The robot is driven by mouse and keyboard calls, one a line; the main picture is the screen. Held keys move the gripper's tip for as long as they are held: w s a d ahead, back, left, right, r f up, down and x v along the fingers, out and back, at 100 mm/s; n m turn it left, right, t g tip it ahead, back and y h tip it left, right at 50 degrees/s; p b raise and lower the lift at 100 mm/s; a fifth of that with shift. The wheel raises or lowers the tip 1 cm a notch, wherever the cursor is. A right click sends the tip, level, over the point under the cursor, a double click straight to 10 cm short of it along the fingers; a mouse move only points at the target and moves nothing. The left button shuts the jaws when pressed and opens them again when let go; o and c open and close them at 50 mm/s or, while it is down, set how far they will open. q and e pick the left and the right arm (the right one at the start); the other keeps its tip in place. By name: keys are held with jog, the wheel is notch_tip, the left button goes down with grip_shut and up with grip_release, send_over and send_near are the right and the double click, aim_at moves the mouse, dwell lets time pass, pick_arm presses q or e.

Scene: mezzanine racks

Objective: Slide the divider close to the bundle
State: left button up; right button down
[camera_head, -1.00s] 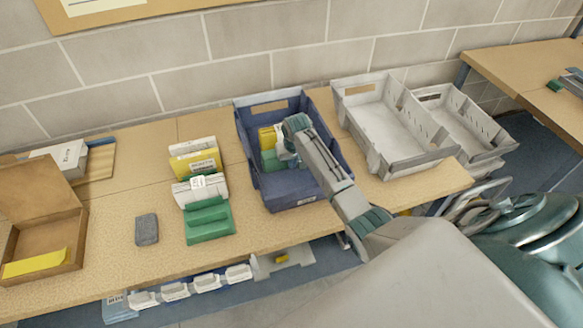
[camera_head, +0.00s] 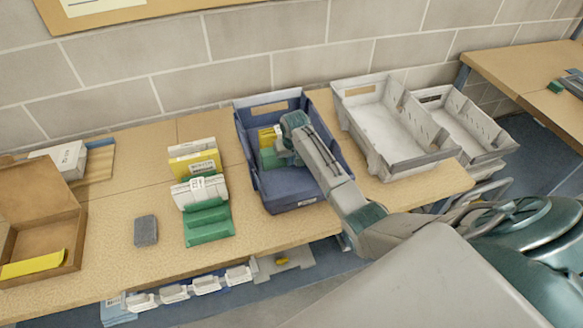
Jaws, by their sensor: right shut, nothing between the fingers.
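A blue crate (camera_head: 290,189) stands on the bench in the middle. Inside it, at the left, is a green piece (camera_head: 270,158), which looks like the divider. A yellow bundle (camera_head: 266,136) is just behind it, towards the back wall. The two look close together, but I cannot tell whether they touch. My right gripper (camera_head: 281,149) reaches down into the crate beside the green piece, shut and empty. My wrist hides its fingertips and part of both things. My left gripper is out of view.
Two grey crates (camera_head: 372,150) stand to the right. Left of the blue crate are a green holder (camera_head: 208,226) with white and yellow packs, a grey block (camera_head: 146,230) and an open brown box (camera_head: 72,232). The crate walls enclose my gripper closely.

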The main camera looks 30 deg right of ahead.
jog(key=shift+w+d, duration=0.2)
jog(key=shift+w, duration=0.65)
dwell(1.1)
jog(key=shift+s+a+r+p, duration=0.1)
jog(key=shift+s+r+p, duration=0.05)
jog(key=shift+s+p, duration=0.6)
jog(key=shift+p, duration=0.1)
notch_tip(320, 180, up, 13)
jog(key=p, duration=0.5)
jog(key=shift+f, duration=0.2)
dwell(0.5)
